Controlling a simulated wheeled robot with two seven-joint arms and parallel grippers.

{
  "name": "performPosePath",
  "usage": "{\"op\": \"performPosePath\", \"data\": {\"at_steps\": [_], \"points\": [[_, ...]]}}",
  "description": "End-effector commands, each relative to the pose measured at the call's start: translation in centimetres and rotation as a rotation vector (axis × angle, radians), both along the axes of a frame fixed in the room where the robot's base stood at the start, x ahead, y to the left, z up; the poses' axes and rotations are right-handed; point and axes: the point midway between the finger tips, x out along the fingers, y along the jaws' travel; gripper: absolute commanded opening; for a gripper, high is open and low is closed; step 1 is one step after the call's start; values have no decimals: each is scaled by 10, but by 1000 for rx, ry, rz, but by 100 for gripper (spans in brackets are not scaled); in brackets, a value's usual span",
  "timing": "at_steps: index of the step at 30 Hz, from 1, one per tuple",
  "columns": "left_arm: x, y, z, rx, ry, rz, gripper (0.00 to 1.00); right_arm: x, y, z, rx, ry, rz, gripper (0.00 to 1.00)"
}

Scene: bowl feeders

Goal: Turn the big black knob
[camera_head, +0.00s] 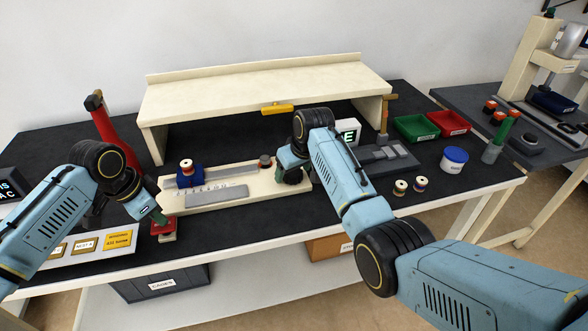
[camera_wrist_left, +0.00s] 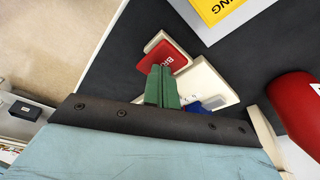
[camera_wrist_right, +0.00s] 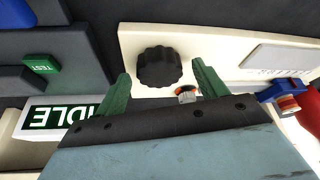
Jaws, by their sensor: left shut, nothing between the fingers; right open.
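The big black knob (camera_wrist_right: 158,66) has a ridged rim and sits on a cream panel (camera_wrist_right: 135,40). In the head view my right gripper mostly hides it. My right gripper (camera_wrist_right: 162,74) is open, with one green finger on each side of the knob in the right wrist view; I cannot tell whether they touch it. The right gripper also shows over the panel's right end in the head view (camera_head: 291,177). My left gripper (camera_head: 158,217) is shut and empty, above a red-topped block (camera_head: 163,228). It also shows in the left wrist view (camera_wrist_left: 162,86).
A small metal-and-orange part (camera_wrist_right: 187,93) is close to the knob. A display (camera_wrist_right: 58,115) reading IDLE and a green TEST button (camera_wrist_right: 41,64) are nearby. A cream shelf (camera_head: 262,88) stands behind.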

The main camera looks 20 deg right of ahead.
Motion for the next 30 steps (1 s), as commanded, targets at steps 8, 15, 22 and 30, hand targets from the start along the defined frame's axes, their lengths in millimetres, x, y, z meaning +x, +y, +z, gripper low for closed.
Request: {"op": "performPosePath", "data": {"at_steps": [8,15,22,30], "points": [[-2,1,-3,3,7,0,0,0,0,0,0,0,0,66],[-2,1,-3,3,7,0,0,0,0,0,0,0,0,35],[-2,1,-3,4,6,0,0,0,0,0,1,0,-7,27],[-2,1,-3,3,7,0,0,0,2,0,1,1,-99,27]]}}
